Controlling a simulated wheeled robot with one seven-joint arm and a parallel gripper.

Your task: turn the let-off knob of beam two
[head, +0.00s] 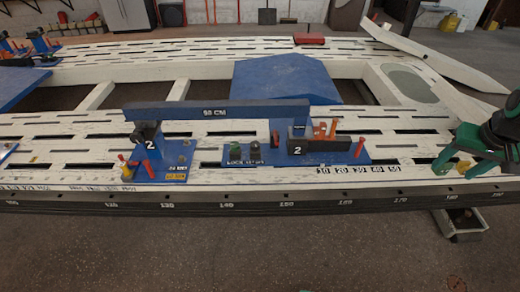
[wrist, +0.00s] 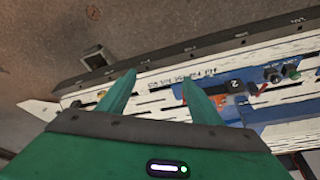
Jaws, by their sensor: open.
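Beam two is a blue bar (head: 215,111) marked "50 CM", lying across two blue stands, each with a "2" plate. The right stand (head: 345,157) has a dark knob (head: 235,153) and a green-topped knob (head: 255,152) at its left end, with lettering too small to read surely. I cannot tell which knob is the let-off. My green gripper (head: 455,165) is open and empty, right of the right stand. In the wrist view, that stand's dark knob (wrist: 271,75) and green knob (wrist: 293,73) lie beyond my fingers (wrist: 158,97).
Orange and red upright pieces (head: 325,130) stand on the right stand. The slotted white bench (head: 420,150) is clear between that stand and my gripper, with printed numbers near its front edge. A blue block (head: 285,80) lies behind the beam. A tray (head: 460,225) hangs below the edge.

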